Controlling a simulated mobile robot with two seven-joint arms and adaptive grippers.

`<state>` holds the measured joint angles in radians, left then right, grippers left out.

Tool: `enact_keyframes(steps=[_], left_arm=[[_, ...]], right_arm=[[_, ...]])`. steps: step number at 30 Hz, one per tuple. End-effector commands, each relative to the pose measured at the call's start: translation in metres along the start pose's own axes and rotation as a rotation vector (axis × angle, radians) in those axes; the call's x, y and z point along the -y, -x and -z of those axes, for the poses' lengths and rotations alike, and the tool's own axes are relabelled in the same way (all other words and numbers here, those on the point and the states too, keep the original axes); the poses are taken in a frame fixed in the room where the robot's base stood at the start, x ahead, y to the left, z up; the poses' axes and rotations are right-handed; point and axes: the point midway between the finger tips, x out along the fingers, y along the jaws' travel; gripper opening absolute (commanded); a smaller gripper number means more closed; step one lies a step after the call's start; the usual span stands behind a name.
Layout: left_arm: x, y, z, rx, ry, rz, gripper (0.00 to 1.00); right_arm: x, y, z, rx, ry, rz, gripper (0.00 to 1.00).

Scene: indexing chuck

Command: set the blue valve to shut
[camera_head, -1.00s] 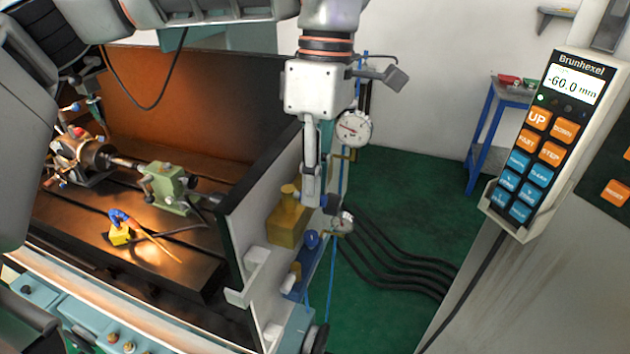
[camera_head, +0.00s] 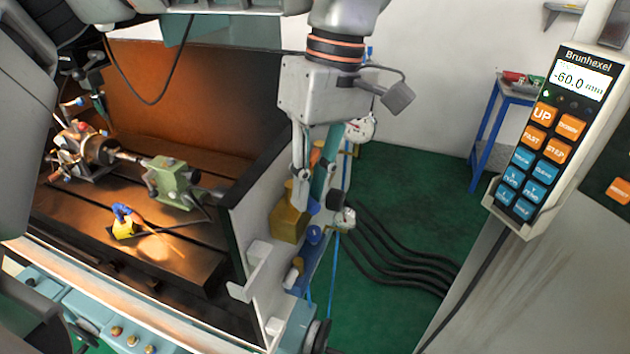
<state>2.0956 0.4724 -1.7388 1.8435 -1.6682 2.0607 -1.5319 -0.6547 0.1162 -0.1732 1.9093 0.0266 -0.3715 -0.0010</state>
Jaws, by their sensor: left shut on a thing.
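My left gripper (camera_head: 316,203) hangs down in the middle of the picture, at the outer side of the machine's white side wall. Its two fingers show side by side, with a small blue part, which looks like the blue valve's handle (camera_head: 313,206), between their tips. The gripper is shut on it. The fingers partly cover the valve, so the handle's exact angle cannot be told. A round blue knob (camera_head: 315,235) sits just below, clear of the fingertips. My right gripper is not in view.
Black hoses (camera_head: 400,272) lie on the green floor. A control pendant (camera_head: 547,140) reading -60.0 mm stands at the right.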

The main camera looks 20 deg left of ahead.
Motion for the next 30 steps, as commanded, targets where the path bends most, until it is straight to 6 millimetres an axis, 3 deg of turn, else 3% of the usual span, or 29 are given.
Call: enact_keyframes(steps=[18, 30], left_arm=[[0.022, -0.004, 0.004, -0.115, -0.566, -0.001, 0.00], [0.030, -0.006, 0.009, -0.162, -0.810, -0.002, 0.00]], right_arm=[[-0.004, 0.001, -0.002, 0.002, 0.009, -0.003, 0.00], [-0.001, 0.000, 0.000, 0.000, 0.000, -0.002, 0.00]])
